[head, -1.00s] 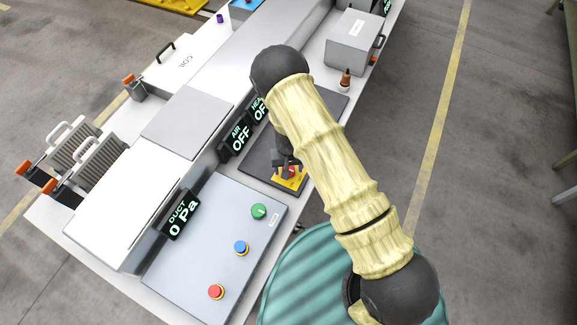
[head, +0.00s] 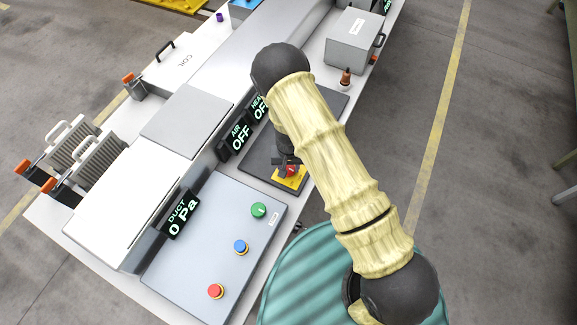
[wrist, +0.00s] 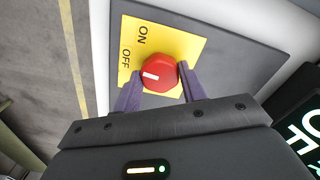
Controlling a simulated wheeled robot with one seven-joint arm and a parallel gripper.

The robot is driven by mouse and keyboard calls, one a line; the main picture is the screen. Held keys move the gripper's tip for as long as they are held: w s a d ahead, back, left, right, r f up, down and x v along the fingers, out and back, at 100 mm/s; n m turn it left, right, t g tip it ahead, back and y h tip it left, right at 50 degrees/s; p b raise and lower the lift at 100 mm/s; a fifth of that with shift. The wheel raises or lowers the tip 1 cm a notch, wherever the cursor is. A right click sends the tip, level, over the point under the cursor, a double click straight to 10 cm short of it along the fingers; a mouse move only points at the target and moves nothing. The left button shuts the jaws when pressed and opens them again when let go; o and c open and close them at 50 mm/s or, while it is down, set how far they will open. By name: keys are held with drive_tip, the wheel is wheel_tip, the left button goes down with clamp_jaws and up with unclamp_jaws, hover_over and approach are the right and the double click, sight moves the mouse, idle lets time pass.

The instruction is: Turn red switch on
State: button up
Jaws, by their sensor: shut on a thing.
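The red switch (wrist: 158,73) is a round red knob with a white pointer line, on a yellow plate (wrist: 185,42) marked ON and OFF. The pointer line lies on the knob's left side in the wrist view, nearer OFF than ON. My gripper (wrist: 160,88) has its two purple fingers on either side of the knob and is shut on it. In the head view the red switch (head: 291,170) shows beside my gripper (head: 286,164), partly covered by it. The yellow plate (head: 290,183) sits on a dark panel.
The AIR display (head: 238,137) reads OFF; the one beside it is partly hidden by my arm. A grey panel with a green knob (head: 258,211), blue button (head: 240,247) and red button (head: 215,291) lies nearer.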

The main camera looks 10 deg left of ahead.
sight(289, 168)
drive_tip(key=m+b, duration=0.1)
drive_tip(key=m, duration=0.4)
drive_tip(key=shift+a+m, duration=0.1)
drive_tip(key=shift+m, duration=0.3)
drive_tip(key=m, duration=0.5)
drive_tip(key=o, duration=1)
drive_tip(key=shift+r, duration=0.5)
wheel_tip(289, 168, up, 16)
drive_tip(key=shift+r+b, duration=0.2)
drive_tip(key=shift+b, duration=1)
